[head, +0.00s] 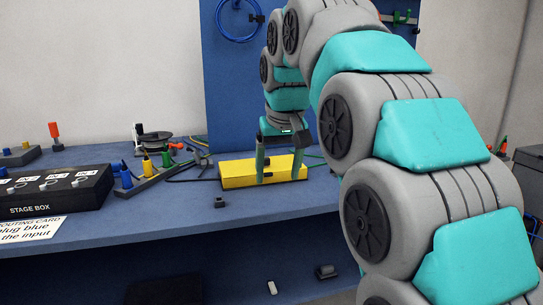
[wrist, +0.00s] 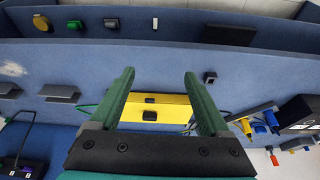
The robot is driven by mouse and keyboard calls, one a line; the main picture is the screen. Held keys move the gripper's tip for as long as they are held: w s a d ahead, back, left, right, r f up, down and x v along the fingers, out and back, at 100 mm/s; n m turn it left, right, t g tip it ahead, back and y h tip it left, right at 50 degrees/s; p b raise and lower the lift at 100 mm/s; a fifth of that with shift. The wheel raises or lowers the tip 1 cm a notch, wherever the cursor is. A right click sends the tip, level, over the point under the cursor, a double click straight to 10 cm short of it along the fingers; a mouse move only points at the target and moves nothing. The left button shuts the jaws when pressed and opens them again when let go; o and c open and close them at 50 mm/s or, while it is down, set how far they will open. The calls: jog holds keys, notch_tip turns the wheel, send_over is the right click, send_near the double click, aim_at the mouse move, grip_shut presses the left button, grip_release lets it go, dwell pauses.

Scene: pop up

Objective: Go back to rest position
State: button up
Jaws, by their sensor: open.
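My gripper (head: 279,177) hangs with its two green fingers pointing down over a yellow box (head: 234,174) on the blue bench. In the wrist view my gripper (wrist: 158,74) has its fingers wide apart with nothing between them. The yellow box shows behind the fingers in the wrist view (wrist: 175,113), with dark fittings on it. Whether the fingertips touch the box I cannot tell. My arm arches high from the right of the head view and comes down to the bench.
A black stage box (head: 50,190) and a white card (head: 32,230) lie on the bench (head: 150,220) at left. Coloured plugs (head: 147,166) and cables are near the middle. A small dark block (head: 220,202) sits near the front edge. A blue panel (head: 230,90) stands behind.

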jog(key=s+d+f+m+g, duration=0.1)
jog(key=s+d+f, duration=0.3)
jog(key=s+f, duration=0.5)
jog(key=s+d+f+g, duration=0.2)
jog(key=s+d+f, duration=0.3)
jog(key=s+f, duration=0.4)
jog(key=s+d+f+m+g, duration=0.1)
jog(key=s+d+f, duration=0.3)
jog(key=s+f, duration=0.5)
jog(key=s+g, duration=0.1)
jog(key=s, duration=0.7)
jog(key=shift+s+d+f+m+g+h, duration=0.2)
jog(key=shift+d+m+g+h, duration=0.1)
jog(key=shift+h, duration=0.1)
